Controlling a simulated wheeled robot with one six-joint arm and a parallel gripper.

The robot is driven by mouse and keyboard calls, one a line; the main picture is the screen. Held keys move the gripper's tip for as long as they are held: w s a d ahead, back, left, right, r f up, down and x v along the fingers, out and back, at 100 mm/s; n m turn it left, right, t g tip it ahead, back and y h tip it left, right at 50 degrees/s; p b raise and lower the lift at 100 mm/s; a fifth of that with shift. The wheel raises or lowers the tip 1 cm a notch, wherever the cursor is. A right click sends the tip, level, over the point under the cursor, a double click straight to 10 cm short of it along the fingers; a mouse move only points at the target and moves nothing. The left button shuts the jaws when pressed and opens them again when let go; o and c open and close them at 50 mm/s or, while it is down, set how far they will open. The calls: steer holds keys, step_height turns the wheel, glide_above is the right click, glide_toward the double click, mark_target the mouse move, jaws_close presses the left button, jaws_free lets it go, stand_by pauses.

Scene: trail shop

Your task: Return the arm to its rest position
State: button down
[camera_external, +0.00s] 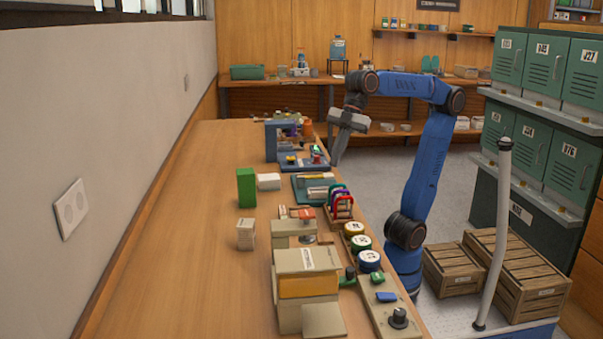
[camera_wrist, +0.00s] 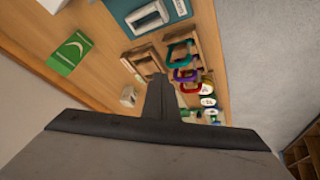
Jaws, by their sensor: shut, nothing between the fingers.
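My blue arm (camera_external: 430,160) rises from its base at the right of the counter, and its forearm reaches left over the counter's right edge. My gripper (camera_external: 338,160) hangs down, shut and empty, above the right edge of the counter near the teal tray. In the wrist view my gripper (camera_wrist: 160,95) shows as dark fingers together, with nothing held. Below it are colored carabiner-like rings (camera_wrist: 183,65) on a wooden rack, which also show in the external view (camera_external: 342,203).
The wooden counter (camera_external: 190,220) holds a green box (camera_external: 246,187), white boxes (camera_external: 268,181), a beige device (camera_external: 307,285) and round tins (camera_external: 361,243) along its right side. Green lockers (camera_external: 545,155) and wooden crates (camera_external: 520,270) stand at right. A pale post (camera_external: 497,230) rises near my base.

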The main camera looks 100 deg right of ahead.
steer(key=s+d+f+m+t+h, duration=0.1)
steer(key=s+d+f+m+t, duration=0.1)
steer(key=s+d+f, duration=0.55)
steer(key=s+d+f+m+t+h, duration=0.1)
steer(key=s+d+f+m, duration=0.3)
steer(key=d+f, duration=0.5)
steer(key=s+d+f+m+g+h, duration=0.2)
steer(key=d+f+m, duration=0.3)
steer(key=f, duration=0.5)
steer(key=shift+s+d+f+g, duration=0.2)
steer(key=shift+s+d+g, duration=0.1)
steer(key=shift+s+g, duration=0.15)
stand_by(1.8)
